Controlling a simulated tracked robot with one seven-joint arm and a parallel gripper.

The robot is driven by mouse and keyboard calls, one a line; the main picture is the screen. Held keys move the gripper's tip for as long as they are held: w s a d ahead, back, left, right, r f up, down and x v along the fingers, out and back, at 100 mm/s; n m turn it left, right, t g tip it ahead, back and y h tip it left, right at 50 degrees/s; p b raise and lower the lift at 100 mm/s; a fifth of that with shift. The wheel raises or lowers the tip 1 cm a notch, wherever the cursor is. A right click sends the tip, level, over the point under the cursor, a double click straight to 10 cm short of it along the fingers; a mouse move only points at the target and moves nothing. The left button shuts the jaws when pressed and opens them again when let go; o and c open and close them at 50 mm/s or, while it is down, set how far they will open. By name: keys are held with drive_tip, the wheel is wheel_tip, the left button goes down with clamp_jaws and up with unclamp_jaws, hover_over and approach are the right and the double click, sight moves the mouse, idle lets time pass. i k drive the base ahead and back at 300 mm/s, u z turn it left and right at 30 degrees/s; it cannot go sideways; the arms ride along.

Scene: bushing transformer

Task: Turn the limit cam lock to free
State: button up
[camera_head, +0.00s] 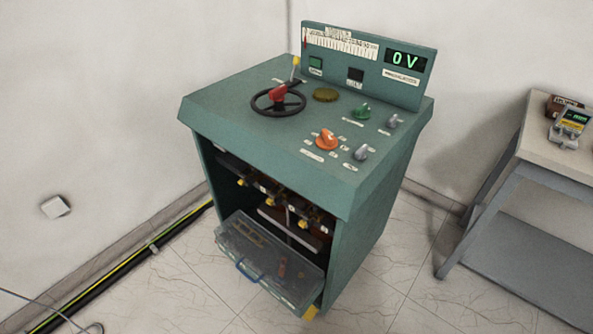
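The green cabinet (230,107) stands in the middle, with a sloping control top. On the top are a black handwheel (262,109) with a red hub, a small lever with a yellow tip (296,62) behind it, and an orange knob (327,140). A green knob (362,111) and two grey knobs (361,153) are to the right. Small parts with yellow ends (263,189) sit inside the open front. I cannot tell which part is the limit cam lock; no label is readable as such. My gripper is not in view.
A transparent panel (262,262) with a blue handle hangs out low at the cabinet front. The display (406,60) reads 0 V. A grey table (545,146) with a handheld meter (571,122) stands at right. Cables (150,251) run along the left wall. Floor between cabinet and table is clear.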

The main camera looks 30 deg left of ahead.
sight(360, 154)
drive_tip(key=u, duration=1.4)
drive_tip(key=k, duration=0.85)
drive_tip(key=u, duration=0.05)
drive_tip(key=i, duration=0.85)
drive_tip(key=z, duration=0.35)
